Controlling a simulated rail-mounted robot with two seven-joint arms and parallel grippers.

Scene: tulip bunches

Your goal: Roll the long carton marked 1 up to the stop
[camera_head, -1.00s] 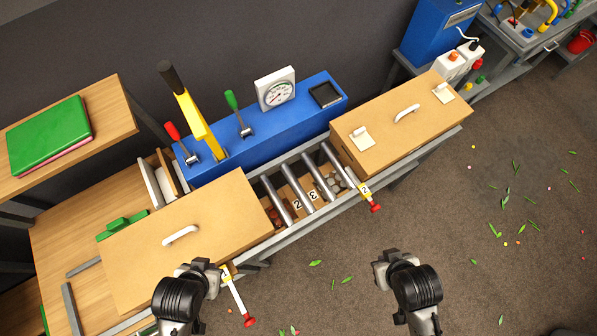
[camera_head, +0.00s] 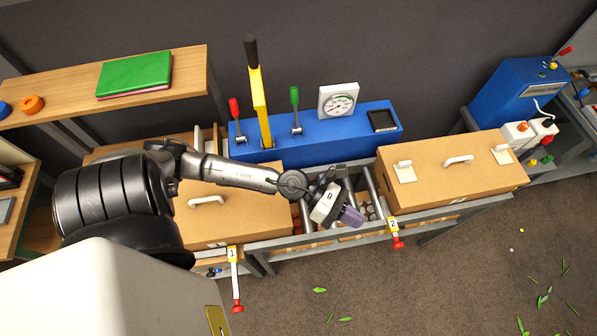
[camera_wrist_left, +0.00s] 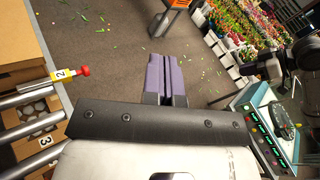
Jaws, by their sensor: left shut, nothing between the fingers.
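One long tan carton (camera_head: 225,222) with a white handle lies left of the open rollers. A yellow plate marked 1 with a red-knobbed rod (camera_head: 235,280) stands at its front. Another long carton (camera_head: 440,184) with a white handle lies right of the rollers, near a similar rod marked 2 (camera_head: 396,236). I cannot read a number on either carton. My left gripper (camera_head: 351,217) is shut and empty above the rollers between the cartons, touching neither visibly. Its purple fingers (camera_wrist_left: 167,76) are together in the left wrist view.
Metal rollers (camera_head: 371,190) show between the cartons, partly behind my left arm. A blue bench unit (camera_head: 345,138) with levers and a dial stands behind. A shelf with a green book (camera_head: 135,74) is at the back left.

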